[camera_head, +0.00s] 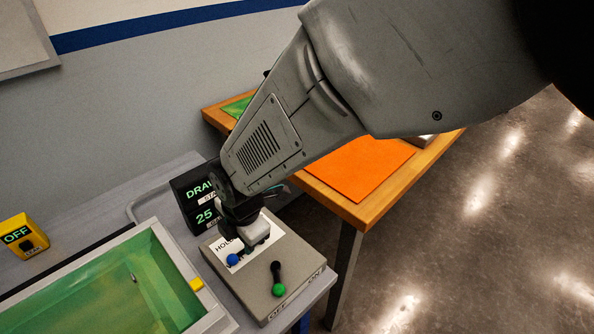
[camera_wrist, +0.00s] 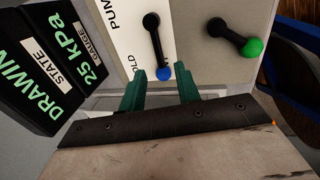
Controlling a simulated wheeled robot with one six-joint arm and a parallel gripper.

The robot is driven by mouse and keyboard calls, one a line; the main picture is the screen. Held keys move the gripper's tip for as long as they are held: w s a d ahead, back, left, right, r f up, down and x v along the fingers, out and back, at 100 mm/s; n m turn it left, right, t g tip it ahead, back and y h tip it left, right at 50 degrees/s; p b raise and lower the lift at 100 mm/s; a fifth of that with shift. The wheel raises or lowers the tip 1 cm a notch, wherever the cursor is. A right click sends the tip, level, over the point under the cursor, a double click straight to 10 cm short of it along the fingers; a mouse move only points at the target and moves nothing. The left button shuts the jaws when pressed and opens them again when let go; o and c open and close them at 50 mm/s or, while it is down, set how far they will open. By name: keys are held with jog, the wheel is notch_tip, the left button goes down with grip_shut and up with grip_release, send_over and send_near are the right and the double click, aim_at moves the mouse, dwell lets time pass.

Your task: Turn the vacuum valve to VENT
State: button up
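The vacuum valve is a black lever (camera_wrist: 154,32) with a blue ball end (camera_wrist: 164,73), on a white label plate. In the wrist view PUMP reads at the top and part of HOLD beside the lever's lower end. The blue ball (camera_head: 232,260) also shows in the head view; the rest of the lever is mostly hidden by my gripper. VENT cannot be read clearly. My gripper (camera_wrist: 162,72) is open, its two green fingers on either side of the blue ball with gaps showing. Contact cannot be made out. In the head view my gripper (camera_head: 250,240) is over the plate.
A green-ended lever (camera_head: 277,280) marked OFF and ON stands on the same box (camera_head: 300,274). A display (camera_head: 192,203) reads DRAWING and 25 kPa. A wooden table (camera_head: 350,212) with an orange sheet stands behind.

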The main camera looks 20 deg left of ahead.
jog(key=shift+s+d+r, duration=0.1)
jog(key=shift+d+r, duration=0.1)
jog(key=shift+r, duration=0.7)
jog(key=shift+d+r, duration=0.15)
jog(key=shift+r, duration=0.7)
jog(key=w+d+r+m+g+h, duration=0.1)
jog(key=d+r+m, duration=0.2)
jog(key=d+m, duration=0.5)
jog(key=w+d+r+m+h, duration=0.1)
jog(key=d+r+m, duration=0.35)
jog(key=d, duration=0.75)
jog(key=w+d+r+m+g+h, duration=0.1)
jog(key=d+r+m, duration=0.2)
jog(key=d+m, duration=0.45)
jog(key=s+d+r+m+t, duration=0.1)
jog(key=d+m, duration=0.3)
jog(key=d, duration=0.4)
jog(key=s+d+r+m, duration=0.4)
jog(key=d, duration=0.5)
jog(key=s+d+r+m+t+y, duration=0.1)
jog(key=s+d+r+m, duration=0.1)
jog(key=d, duration=0.7)
jog(key=shift+s+r+m+t, duration=0.25)
jog(key=shift+s+m+t, duration=0.1)
jog(key=shift+m, duration=0.55)
jog(key=shift+d, duration=0.1)
